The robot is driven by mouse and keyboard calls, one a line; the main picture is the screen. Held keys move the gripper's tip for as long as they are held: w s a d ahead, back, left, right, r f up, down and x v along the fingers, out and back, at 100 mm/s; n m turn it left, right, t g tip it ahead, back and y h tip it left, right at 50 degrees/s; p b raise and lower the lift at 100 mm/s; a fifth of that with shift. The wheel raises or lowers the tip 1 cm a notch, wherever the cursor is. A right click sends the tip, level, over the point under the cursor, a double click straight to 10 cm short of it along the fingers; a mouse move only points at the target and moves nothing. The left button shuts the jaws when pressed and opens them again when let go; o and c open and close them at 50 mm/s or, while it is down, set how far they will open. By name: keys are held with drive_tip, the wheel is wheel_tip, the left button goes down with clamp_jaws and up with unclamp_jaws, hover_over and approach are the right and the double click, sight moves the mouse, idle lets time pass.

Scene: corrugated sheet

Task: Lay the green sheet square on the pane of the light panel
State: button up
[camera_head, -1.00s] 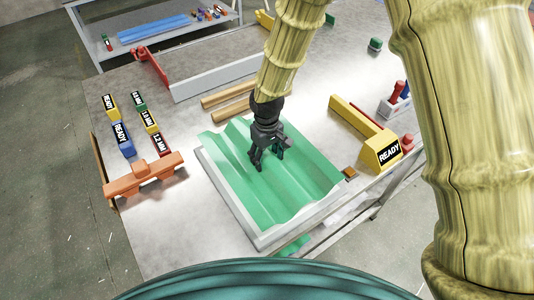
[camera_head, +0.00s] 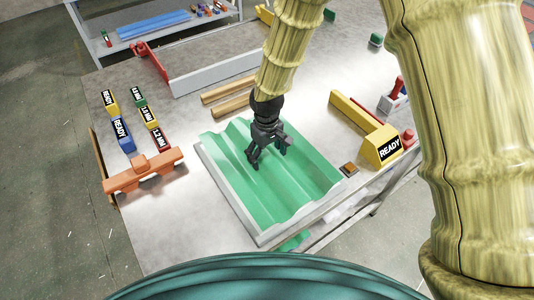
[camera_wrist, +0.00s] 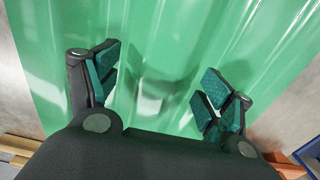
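The green sheet (camera_head: 293,192) is corrugated and lies over the light panel (camera_head: 233,201), whose pale frame shows along the left and front edges. The sheet looks slightly turned against the frame, and its far left corner sticks out past it. The sheet covers most of the pane. My gripper (camera_head: 269,163) is above the middle of the sheet, fingers pointing down. In the wrist view, my gripper (camera_wrist: 158,95) has its fingers spread wide with nothing between them, and the green sheet (camera_wrist: 160,40) fills the background. I cannot tell whether the fingertips touch the sheet.
Two wooden bars (camera_head: 229,98) lie behind the panel. An orange bracket (camera_head: 143,171) and several labelled blocks (camera_head: 121,135) are at the left. A long grey rail (camera_head: 215,74) is at the back.

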idle(0.3)
wheel_tip(320, 180, up, 12)
idle(0.7)
idle(0.4)
